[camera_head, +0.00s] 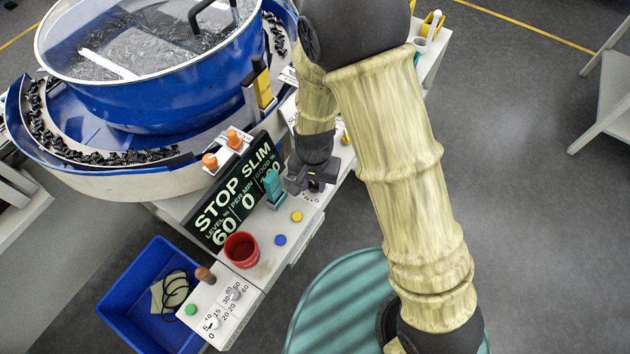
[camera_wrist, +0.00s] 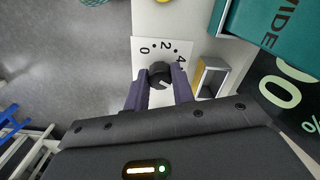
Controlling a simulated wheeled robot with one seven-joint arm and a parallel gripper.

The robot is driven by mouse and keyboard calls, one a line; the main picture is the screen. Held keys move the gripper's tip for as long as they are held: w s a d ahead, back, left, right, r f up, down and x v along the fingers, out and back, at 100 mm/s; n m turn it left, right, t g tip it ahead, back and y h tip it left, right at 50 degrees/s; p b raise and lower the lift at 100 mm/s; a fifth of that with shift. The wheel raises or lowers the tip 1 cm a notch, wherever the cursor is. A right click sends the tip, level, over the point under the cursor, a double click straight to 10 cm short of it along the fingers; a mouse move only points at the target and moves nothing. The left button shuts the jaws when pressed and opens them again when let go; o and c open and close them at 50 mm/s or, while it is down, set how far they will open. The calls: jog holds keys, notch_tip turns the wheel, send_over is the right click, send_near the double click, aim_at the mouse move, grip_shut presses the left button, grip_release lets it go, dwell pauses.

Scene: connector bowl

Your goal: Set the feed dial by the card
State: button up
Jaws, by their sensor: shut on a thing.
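The dark round dial knob (camera_wrist: 160,74) sits on a white scale plate (camera_wrist: 146,48) marked 0, 2 and 4 in the wrist view. My gripper (camera_wrist: 159,90) is shut on this knob, one finger on each side. A pale mark shows on the knob's lower right; its exact reading is unclear. In the head view my gripper (camera_head: 318,184) is at the bench's right edge and hides the knob. A white card (camera_head: 290,110) lies partly behind my arm, its writing mostly hidden. The display (camera_head: 235,200) reads STOP SLIM, level 60, per min 0.
A teal block (camera_head: 273,188) stands close left of my gripper; it reads WIDE in the wrist view (camera_wrist: 272,22). A red cup (camera_head: 241,250), blue and yellow buttons (camera_head: 296,216) and other dials (camera_head: 234,295) are nearby. The blue bowl (camera_head: 160,80) stands behind.

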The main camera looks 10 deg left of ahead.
aim_at(314, 185)
jog(key=o, duration=1)
jog(key=shift+r, duration=0.1)
notch_tip(314, 185, up, 17)
jog(key=shift+r, duration=0.1)
dwell(0.3)
jog(key=d+t, duration=0.1)
jog(key=d, duration=0.6)
jog(key=s+d, duration=0.1)
jog(key=d, duration=0.7)
jog(key=d+n+t, duration=0.1)
jog(key=d, duration=0.6)
jog(key=shift+s+d+f+t, duration=0.3)
jog(key=shift+s+f, duration=0.05)
jog(key=shift+f, duration=0.05)
